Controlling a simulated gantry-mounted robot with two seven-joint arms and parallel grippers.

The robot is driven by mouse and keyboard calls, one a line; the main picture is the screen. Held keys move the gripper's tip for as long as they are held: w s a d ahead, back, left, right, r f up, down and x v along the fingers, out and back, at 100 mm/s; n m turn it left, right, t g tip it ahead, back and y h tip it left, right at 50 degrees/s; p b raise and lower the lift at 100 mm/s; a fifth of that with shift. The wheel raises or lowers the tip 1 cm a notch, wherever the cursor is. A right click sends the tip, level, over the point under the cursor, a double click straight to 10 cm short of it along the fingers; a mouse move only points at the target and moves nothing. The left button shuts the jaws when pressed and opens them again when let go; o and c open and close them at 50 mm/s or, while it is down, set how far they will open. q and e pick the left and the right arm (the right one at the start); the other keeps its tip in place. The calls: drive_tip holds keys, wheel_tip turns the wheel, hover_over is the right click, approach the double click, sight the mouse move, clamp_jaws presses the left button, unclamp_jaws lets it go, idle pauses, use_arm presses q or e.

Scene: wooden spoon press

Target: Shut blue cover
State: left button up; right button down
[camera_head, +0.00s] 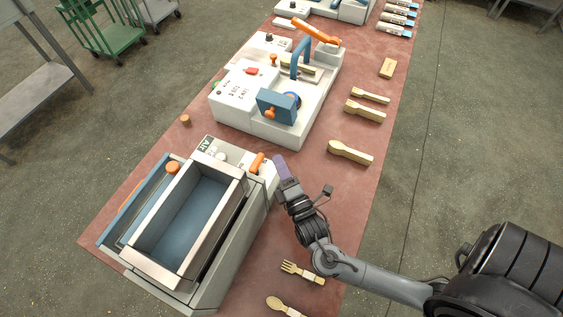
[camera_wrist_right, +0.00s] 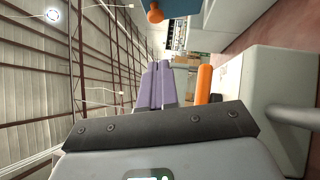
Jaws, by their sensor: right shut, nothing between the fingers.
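The blue cover (camera_head: 135,205) stands open along the left side of the metal-rimmed bin (camera_head: 157,267), with an orange knob (camera_head: 172,167) near its far end. The bin is open at the top and its blue inside shows. My right gripper (camera_head: 280,165) has purple fingers that are shut and empty. It is at the bin's far right corner, beside an orange lever (camera_head: 257,162), with the cover across the bin from it. In the right wrist view the fingers (camera_wrist_right: 157,84) point away beside the orange lever (camera_wrist_right: 203,85), and a blue part with an orange knob (camera_wrist_right: 155,15) shows at the top. My left gripper is out of view.
A white press machine (camera_head: 240,90) with a blue block stands beyond the bin. Wooden spoon blanks (camera_head: 350,153) lie along the right of the red mat (camera_head: 330,190). A wooden fork (camera_head: 302,272) and spoon (camera_head: 283,307) lie beside my right arm. A small orange-brown peg (camera_head: 185,119) stands at left.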

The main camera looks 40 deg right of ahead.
approach(268, 116)
drive_tip(key=w+a, duration=0.2)
drive_tip(key=w, duration=0.2)
drive_tip(key=d, duration=0.1)
drive_tip(key=w+d, duration=0.1)
drive_tip(key=d+r+b, duration=0.1)
drive_tip(key=shift+w+d, duration=0.2)
drive_tip(key=shift+d, duration=0.2)
